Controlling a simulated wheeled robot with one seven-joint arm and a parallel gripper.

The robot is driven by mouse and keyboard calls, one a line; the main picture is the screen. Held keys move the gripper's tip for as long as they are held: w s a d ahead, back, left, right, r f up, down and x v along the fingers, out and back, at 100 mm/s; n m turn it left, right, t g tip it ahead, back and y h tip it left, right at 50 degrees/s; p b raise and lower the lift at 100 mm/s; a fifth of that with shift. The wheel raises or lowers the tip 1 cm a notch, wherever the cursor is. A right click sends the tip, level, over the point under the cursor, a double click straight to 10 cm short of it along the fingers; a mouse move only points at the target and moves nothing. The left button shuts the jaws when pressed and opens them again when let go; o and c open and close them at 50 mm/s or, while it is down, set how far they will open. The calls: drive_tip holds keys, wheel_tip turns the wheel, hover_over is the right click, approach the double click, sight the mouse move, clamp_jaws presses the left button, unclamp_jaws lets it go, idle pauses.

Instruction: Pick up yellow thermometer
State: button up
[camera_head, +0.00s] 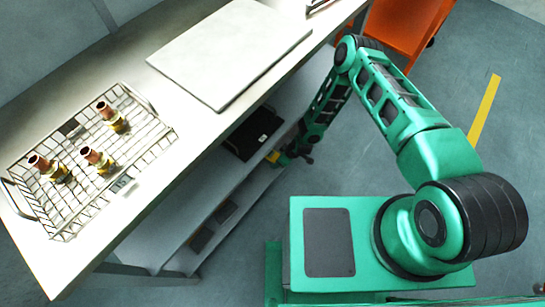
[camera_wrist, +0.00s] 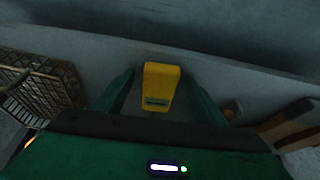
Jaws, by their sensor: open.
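The yellow thermometer (camera_wrist: 160,84) shows in the wrist view as a small upright-looking block with a dark display. It sits on a grey surface, between the two green fingers of my gripper (camera_wrist: 160,98). The fingers are spread, with a visible gap on each side of the thermometer. In the head view my gripper (camera_head: 294,155) is low beside the table, at the edge of the lower shelf. A small yellow patch shows there, but I cannot tell whether it is the thermometer.
In the wrist view a wire basket (camera_wrist: 38,84) stands left and a brown wooden-looking thing (camera_wrist: 285,124) lies right. The head view shows a tabletop with a wire tray (camera_head: 147,157) of brass fittings (camera_head: 111,117) and a grey board (camera_head: 228,50). A dark item (camera_head: 252,134) lies on the shelf.

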drive_tip(key=c, duration=1.2)
drive_tip(key=shift+r, duration=0.15)
